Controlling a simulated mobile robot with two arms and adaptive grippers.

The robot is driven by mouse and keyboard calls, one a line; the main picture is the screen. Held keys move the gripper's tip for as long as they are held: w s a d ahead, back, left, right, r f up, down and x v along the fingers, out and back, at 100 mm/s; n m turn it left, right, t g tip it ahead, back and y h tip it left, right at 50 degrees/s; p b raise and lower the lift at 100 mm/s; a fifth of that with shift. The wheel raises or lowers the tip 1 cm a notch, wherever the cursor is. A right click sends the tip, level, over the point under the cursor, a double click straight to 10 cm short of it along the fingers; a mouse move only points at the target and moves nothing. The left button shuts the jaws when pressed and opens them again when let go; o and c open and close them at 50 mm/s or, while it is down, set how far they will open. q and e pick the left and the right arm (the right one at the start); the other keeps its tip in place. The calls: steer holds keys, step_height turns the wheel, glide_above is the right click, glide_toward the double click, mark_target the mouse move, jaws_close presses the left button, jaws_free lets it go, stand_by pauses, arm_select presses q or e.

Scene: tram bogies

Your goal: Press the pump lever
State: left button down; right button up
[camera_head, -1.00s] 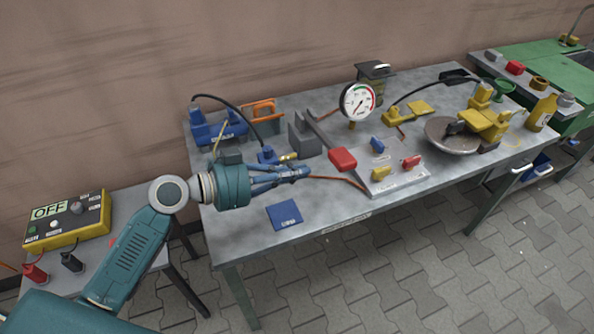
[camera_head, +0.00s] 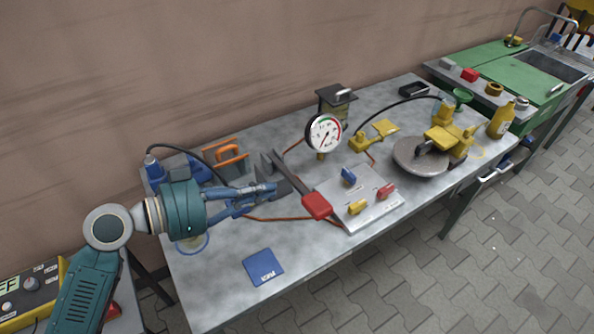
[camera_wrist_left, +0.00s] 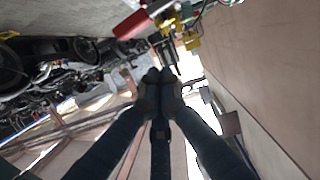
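The pump lever is a grey bar with a red handle (camera_head: 317,205), rising from a grey bracket on the metal bench. Its red handle also shows in the wrist view (camera_wrist_left: 132,25), at top left. My left gripper (camera_head: 275,188) is over the back left of the bench, left of the red handle and apart from it. Its blue fingers point right, toward the bracket, and partly cover it. In the wrist view its fingertips (camera_wrist_left: 160,76) are together with nothing seen between them. My right gripper is in neither view.
A gauge (camera_head: 324,133) stands behind the lever. A grey panel (camera_head: 375,211) with blue, yellow and red valve handles lies right of it. A blue mat (camera_head: 263,267) lies on the clear front left. An orange-handled part (camera_head: 229,158) stands behind my gripper.

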arm_select(q)
steer(key=p, duration=0.4)
glide_above(307, 203)
steer(key=shift+w+f, duration=0.3)
steer(key=shift+f, duration=0.55)
steer(key=f, duration=0.2)
steer(key=shift+s+f, duration=0.2)
steer(key=shift+f, duration=0.15)
steer(key=shift+s+a+f, duration=0.1)
steer(key=shift+s+f, duration=0.05)
steer(key=shift+f, duration=0.45)
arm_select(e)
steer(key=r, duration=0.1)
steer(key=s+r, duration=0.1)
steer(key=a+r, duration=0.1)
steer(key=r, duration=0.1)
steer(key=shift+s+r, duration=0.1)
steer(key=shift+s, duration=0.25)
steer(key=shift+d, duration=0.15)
